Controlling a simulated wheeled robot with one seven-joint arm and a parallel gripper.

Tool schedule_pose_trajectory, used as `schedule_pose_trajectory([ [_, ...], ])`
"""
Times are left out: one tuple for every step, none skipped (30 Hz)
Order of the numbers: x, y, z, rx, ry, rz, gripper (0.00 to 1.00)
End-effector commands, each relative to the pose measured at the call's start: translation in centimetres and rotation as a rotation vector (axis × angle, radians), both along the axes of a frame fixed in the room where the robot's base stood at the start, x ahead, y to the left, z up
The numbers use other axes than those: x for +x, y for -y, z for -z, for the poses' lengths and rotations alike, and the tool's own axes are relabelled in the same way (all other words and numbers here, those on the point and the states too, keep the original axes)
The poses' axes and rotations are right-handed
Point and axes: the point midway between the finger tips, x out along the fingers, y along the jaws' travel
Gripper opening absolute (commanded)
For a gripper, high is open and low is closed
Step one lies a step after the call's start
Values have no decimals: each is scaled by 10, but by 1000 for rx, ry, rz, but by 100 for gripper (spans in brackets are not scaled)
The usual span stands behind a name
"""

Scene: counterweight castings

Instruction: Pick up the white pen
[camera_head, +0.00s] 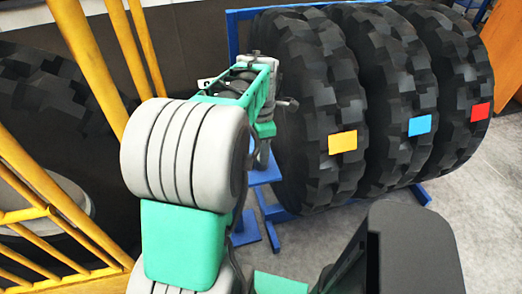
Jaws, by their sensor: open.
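I see no white pen in the head view.
Large black tyres (310,105) with coloured labels stand on a blue rack (235,20). Yellow railings (90,55) stand left. Bare grey floor (480,205) shows at right.

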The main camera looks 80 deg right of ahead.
Motion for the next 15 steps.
schedule_pose_trajectory([
  [0, 0, 0, 0, 0, 0, 46],
  [0, 0, 0, 0, 0, 0, 44],
  [0, 0, 0, 0, 0, 0, 41],
  [0, 0, 0, 0, 0, 0, 38],
  [0, 0, 0, 0, 0, 0, 36],
  [0, 0, 0, 0, 0, 0, 32],
  [0, 0, 0, 0, 0, 0, 30],
  [0, 0, 0, 0, 0, 0, 28],
  [0, 0, 0, 0, 0, 0, 24],
  [0, 0, 0, 0, 0, 0, 22],
  [0, 0, 0, 0, 0, 0, 19],
  [0, 0, 0, 0, 0, 0, 16],
  [0, 0, 0, 0, 0, 0, 14],
  [0, 0, 0, 0, 0, 0, 11],
  [0, 0, 0, 0, 0, 0, 8],
])
